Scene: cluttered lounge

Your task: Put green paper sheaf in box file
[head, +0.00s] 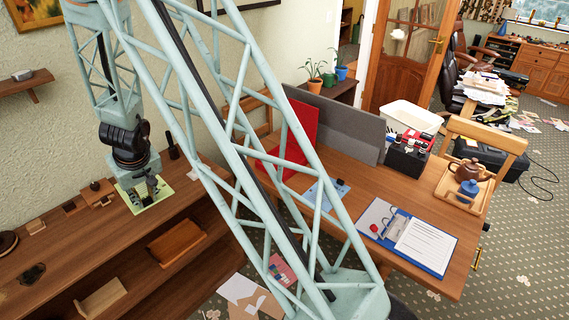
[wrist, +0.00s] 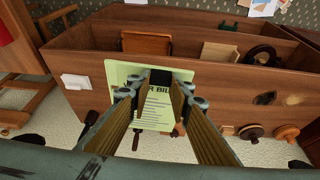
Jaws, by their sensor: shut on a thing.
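The green paper sheaf (head: 159,192) is pale yellow-green with dark printed text, seen at the top of the long wooden cabinet at left. In the wrist view the sheaf (wrist: 154,118) shows a heading and lines of print between the fingers. My gripper (head: 146,190) is shut on it; the gripper's fingers (wrist: 160,88) cover parts of its sides. Whether the sheaf touches the cabinet top is unclear. The box file (head: 436,247) lies open on the desk at right, blue-edged, with a metal clip and a white printed sheet in it.
The wooden cabinet (head: 75,262) has open shelves and small items on top. The desk (head: 345,225) also bears a red panel (head: 298,135), grey dividers (head: 340,128), a black organiser (head: 405,160) and a tray with a brown teapot (head: 468,170). My lattice arm crosses the head view.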

